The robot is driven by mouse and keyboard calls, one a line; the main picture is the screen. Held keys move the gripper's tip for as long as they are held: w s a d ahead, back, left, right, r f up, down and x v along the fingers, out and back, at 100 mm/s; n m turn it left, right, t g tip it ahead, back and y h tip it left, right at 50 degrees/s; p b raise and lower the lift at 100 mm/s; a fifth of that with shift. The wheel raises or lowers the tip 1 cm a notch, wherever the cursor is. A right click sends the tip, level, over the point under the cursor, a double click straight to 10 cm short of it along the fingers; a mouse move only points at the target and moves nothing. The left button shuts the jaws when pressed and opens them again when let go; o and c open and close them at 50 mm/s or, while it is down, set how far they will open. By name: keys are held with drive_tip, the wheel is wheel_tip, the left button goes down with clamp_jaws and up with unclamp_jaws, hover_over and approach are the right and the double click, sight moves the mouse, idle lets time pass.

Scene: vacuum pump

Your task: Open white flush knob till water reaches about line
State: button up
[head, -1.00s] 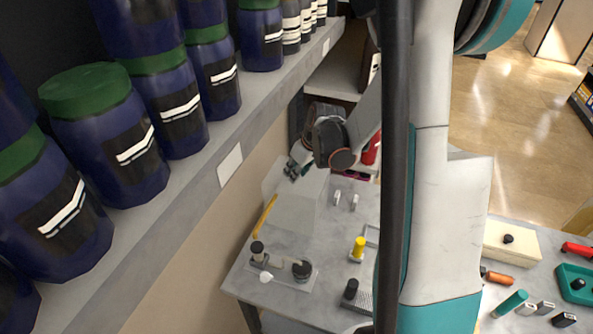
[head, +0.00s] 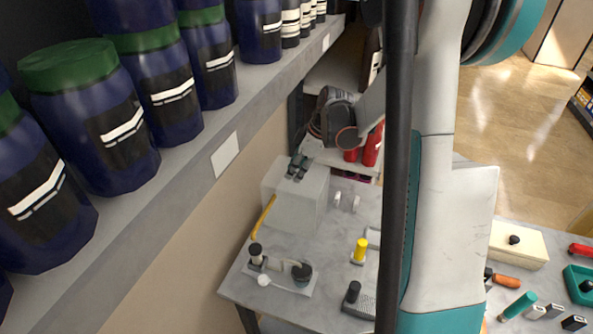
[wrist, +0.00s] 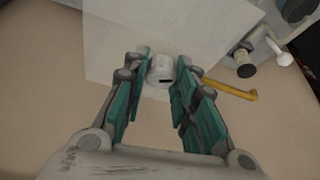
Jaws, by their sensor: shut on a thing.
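A pale, boxy unit (head: 300,200) stands at the left back of the table; its flat side also shows in the wrist view (wrist: 110,35). In the wrist view a round white knob (wrist: 160,70) with a dark slot sits at the unit. My gripper (wrist: 163,82) has its teal fingers on either side of the knob, closed on it. In the head view my gripper (head: 297,166) is at the upper edge of the unit, and the knob is hidden. I make out no water level or line.
A yellow handle (head: 265,214) slants beside the unit. A fixture with dark caps (head: 302,271) and a small white knob (head: 263,280) stands in front. A shelf of blue jars (head: 110,130) runs close on the left. My arm crosses the right middle.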

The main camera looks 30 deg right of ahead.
idle(0.4)
drive_tip(key=o, duration=1.1)
drive_tip(key=shift+c, duration=0.2)
drive_tip(key=v, duration=1.2)
drive_tip(key=shift+w, duration=0.15)
